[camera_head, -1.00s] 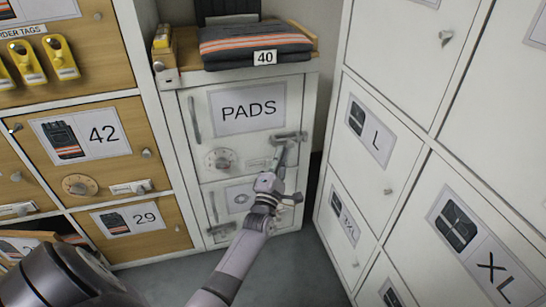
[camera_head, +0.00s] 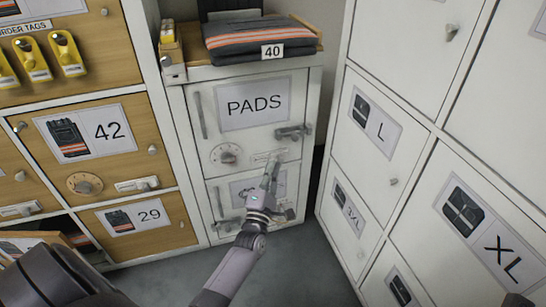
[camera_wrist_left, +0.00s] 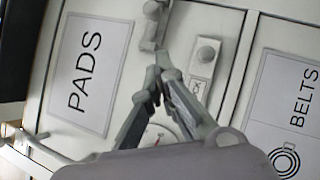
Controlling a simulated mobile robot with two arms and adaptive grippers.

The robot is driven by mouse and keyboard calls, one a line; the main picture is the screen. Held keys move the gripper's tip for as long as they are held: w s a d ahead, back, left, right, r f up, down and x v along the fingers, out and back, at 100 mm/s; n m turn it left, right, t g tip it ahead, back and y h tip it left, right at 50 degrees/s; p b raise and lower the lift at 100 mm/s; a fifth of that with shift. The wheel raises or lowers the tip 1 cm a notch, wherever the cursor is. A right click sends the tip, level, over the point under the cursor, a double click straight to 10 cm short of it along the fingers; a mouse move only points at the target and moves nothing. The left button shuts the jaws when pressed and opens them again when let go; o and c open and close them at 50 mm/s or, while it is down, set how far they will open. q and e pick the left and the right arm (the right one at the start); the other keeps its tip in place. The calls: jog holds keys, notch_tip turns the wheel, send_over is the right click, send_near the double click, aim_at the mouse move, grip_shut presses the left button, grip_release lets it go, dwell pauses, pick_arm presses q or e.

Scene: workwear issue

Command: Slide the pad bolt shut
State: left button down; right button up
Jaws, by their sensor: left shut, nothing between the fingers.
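The pad bolt (camera_head: 293,132) is a grey metal bolt on the right edge of the white PADS door (camera_head: 203,98). Its bar lies level and reaches toward the door frame; I cannot tell how far it is thrown. It also shows at the top of the left wrist view (camera_wrist_left: 152,25). My left gripper (camera_head: 270,168) is shut and empty, below and a little left of the bolt, apart from it. In the left wrist view its fingertips (camera_wrist_left: 160,65) meet just below the bolt.
White lockers (camera_head: 365,150) stand close on the right, wooden lockers (camera_head: 95,150) on the left. Folded workwear (camera_head: 255,38) lies on top.

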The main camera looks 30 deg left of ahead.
pick_arm(q)
jog(key=p+v, duration=0.1)
jog(key=v, duration=0.4)
jog(key=shift+s+d+f, duration=0.1)
jog(key=shift+s, duration=0.3)
